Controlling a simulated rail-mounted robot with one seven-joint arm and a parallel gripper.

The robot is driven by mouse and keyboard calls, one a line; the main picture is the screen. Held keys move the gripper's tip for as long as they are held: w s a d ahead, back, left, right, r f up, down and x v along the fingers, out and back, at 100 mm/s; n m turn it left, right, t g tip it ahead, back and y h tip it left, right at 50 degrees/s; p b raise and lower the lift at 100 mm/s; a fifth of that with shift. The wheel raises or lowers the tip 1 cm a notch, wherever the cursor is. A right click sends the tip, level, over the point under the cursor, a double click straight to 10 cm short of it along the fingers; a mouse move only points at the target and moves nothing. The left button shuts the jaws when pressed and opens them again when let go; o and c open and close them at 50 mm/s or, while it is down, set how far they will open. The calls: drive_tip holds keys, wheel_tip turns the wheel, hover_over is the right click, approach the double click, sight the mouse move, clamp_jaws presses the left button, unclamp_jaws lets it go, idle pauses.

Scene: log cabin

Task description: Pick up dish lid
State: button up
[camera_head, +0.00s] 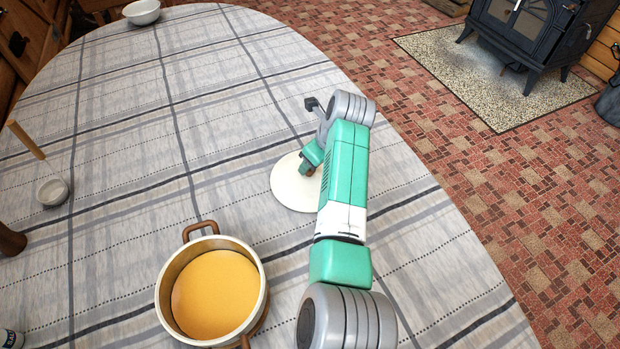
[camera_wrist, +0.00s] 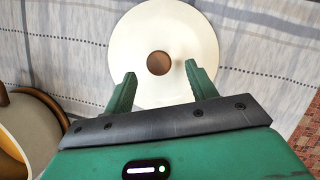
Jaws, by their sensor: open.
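The dish lid is a round white disc (camera_head: 287,190) lying on the cloth-covered table, partly hidden behind my arm in the head view. In the wrist view the lid (camera_wrist: 190,35) shows nearly whole, with a round brown knob (camera_wrist: 160,63) at its middle. My gripper (camera_wrist: 157,72) is open and empty. Its two green fingers point toward the lid, one to each side of the knob's line. I cannot tell how high the fingertips are above the lid. In the head view my gripper (camera_head: 309,168) is over the lid.
A pot (camera_head: 262,300) with orange contents stands left of my arm, near the lid; it also shows in the wrist view (camera_wrist: 40,135). A white bowl (camera_head: 142,12) stands at the far end. The table's middle is clear.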

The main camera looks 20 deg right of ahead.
drive_tip(key=b+x, duration=0.3)
drive_tip(key=x, duration=0.2)
drive_tip(key=shift+a+b, duration=0.1)
drive_tip(key=shift+b, duration=0.25)
drive_tip(key=c, duration=1.1)
drive_tip(key=shift+r+p, duration=0.5)
drive_tip(key=shift+r, duration=0.1)
drive_tip(key=shift+c, duration=0.2)
wheel_tip(320, 180, up, 4)
drive_tip(key=shift+f+p, duration=0.25)
drive_tip(key=shift+p, duration=1)
drive_tip(key=s+a+p, duration=0.2)
drive_tip(key=s+p, duration=0.5)
drive_tip(key=s, duration=0.8)
drive_tip(key=shift+s+a+r, duration=0.25)
drive_tip(key=shift+s, duration=0.15)
